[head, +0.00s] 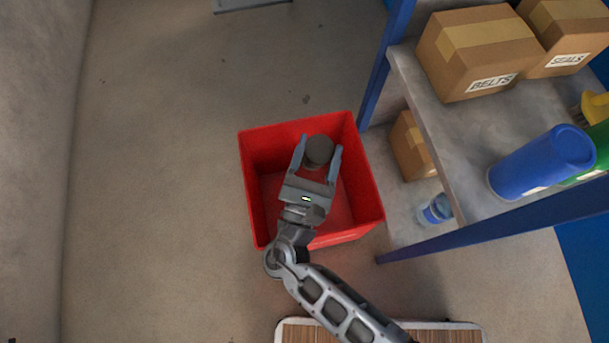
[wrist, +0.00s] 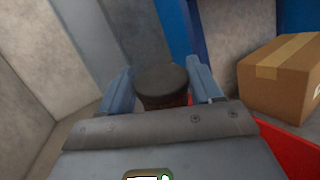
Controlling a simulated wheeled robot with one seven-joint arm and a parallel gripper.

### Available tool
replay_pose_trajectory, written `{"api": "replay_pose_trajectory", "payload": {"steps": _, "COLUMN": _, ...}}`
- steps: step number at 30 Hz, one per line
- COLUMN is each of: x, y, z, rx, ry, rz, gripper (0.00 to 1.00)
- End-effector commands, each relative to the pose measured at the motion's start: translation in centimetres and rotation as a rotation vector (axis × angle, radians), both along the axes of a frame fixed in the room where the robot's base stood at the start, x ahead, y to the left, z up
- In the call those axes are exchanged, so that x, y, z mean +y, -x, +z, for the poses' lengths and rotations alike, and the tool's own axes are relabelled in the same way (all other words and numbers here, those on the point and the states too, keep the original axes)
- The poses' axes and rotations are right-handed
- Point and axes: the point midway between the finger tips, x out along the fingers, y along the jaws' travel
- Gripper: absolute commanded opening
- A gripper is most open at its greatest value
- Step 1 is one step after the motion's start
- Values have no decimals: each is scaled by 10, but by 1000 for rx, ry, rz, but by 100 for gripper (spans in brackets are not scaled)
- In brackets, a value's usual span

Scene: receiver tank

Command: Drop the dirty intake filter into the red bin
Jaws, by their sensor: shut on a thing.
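The dirty intake filter (head: 319,151) is a dark, round-topped cylinder held between the fingers of my gripper (head: 318,158). My gripper is shut on it. In the head view both show over the opening of the red bin (head: 366,173), within its rim; how high above the bin floor they are I cannot tell. The filter also shows in the wrist view (wrist: 162,83), upright between the two blue-grey fingertips (wrist: 160,95), its lower part hidden by the gripper body. A red edge of the bin shows at lower right there. The bin floor I can see is empty.
A blue-framed shelf (head: 450,140) stands right of the bin, with cardboard boxes (head: 478,50), a blue cylinder (head: 540,163) and a green one. A lower box (head: 411,143) and a blue-capped bottle (head: 435,209) are close to the bin. Floor on the left is clear.

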Motion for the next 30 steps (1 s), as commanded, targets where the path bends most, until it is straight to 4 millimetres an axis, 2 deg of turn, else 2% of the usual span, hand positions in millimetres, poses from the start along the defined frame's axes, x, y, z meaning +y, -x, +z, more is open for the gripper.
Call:
{"api": "replay_pose_trajectory", "payload": {"steps": 1, "x": 0, "y": 0, "z": -12, "rx": 0, "ry": 0, "rz": 0, "gripper": 12}}
{"api": "replay_pose_trajectory", "payload": {"steps": 6, "x": 1, "y": 0, "z": -28, "rx": 0, "ry": 0, "rz": 1, "gripper": 12}}
{"api": "replay_pose_trajectory", "payload": {"steps": 17, "x": 0, "y": 0, "z": -31, "rx": 0, "ry": -1, "rz": 0, "gripper": 12}}
{"api": "replay_pose_trajectory", "payload": {"steps": 18, "x": 0, "y": 0, "z": -31, "rx": 0, "ry": -1, "rz": 0, "gripper": 67}}
{"api": "replay_pose_trajectory", "payload": {"steps": 26, "x": 0, "y": 0, "z": -31, "rx": 0, "ry": -1, "rz": 0, "gripper": 92}}
{"api": "replay_pose_trajectory", "payload": {"steps": 30, "x": 0, "y": 0, "z": -31, "rx": 0, "ry": -1, "rz": 1, "gripper": 94}}
